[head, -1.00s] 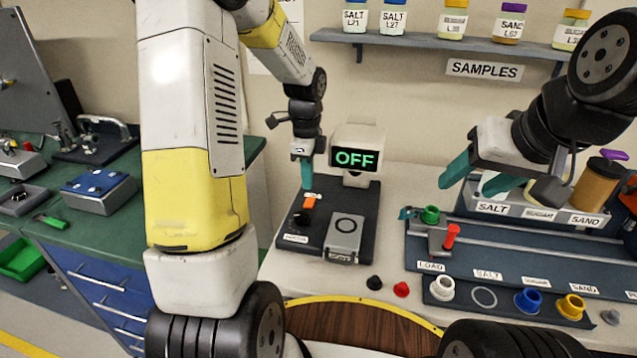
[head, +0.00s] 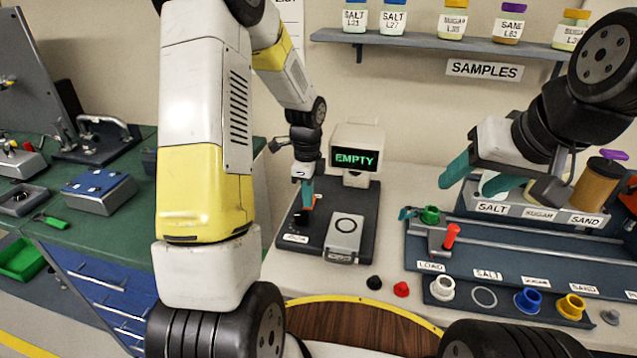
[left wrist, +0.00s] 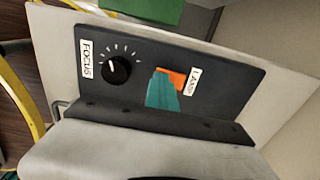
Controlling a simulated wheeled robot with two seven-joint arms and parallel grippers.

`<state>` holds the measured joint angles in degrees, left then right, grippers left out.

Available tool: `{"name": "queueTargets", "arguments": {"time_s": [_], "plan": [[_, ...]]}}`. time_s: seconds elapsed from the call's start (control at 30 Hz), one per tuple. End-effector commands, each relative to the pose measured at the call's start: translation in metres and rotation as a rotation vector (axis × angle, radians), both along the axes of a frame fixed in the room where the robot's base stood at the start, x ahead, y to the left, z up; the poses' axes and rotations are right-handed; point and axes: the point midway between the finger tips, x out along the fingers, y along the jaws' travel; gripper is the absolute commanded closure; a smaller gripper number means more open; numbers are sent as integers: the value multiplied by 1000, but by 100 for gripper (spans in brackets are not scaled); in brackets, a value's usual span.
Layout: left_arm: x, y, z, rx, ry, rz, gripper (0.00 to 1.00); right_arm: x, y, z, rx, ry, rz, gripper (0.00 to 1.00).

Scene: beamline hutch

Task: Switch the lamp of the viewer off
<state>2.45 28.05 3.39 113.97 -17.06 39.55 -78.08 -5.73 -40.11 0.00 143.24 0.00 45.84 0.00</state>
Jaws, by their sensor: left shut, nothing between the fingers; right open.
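The viewer (head: 360,225) stands on the white bench with a dark base and a small screen (head: 356,159) that reads EMPTY in green. Its orange lamp switch (left wrist: 172,77), beside the LAMP label (left wrist: 193,82), is partly hidden behind my left fingertips in the left wrist view. My left gripper (head: 307,194) is shut, with its teal tips at the lamp switch; it also shows in the left wrist view (left wrist: 161,90). I cannot tell whether the tips press on it. My right gripper (head: 482,179) is open and empty above the bench at the right.
A black FOCUS knob (left wrist: 115,70) sits beside the switch. A sample box (head: 539,224) and a rail with coloured rings (head: 528,301) stand at the right. A black plug (head: 374,283) and a red plug (head: 401,289) lie in front of the viewer.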

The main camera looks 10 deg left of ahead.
Motion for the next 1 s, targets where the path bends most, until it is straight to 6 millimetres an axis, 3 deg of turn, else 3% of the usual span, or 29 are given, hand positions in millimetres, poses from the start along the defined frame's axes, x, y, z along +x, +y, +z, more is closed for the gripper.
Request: {"name": "queueTargets", "arguments": {"time_s": [0.83,1.0], "plan": [[14,0,5,0,4,0,100,0,0,0,0,0,0,43],[14,-6,16,0,0,0,100,0,0,0,0,0,0,43]]}}
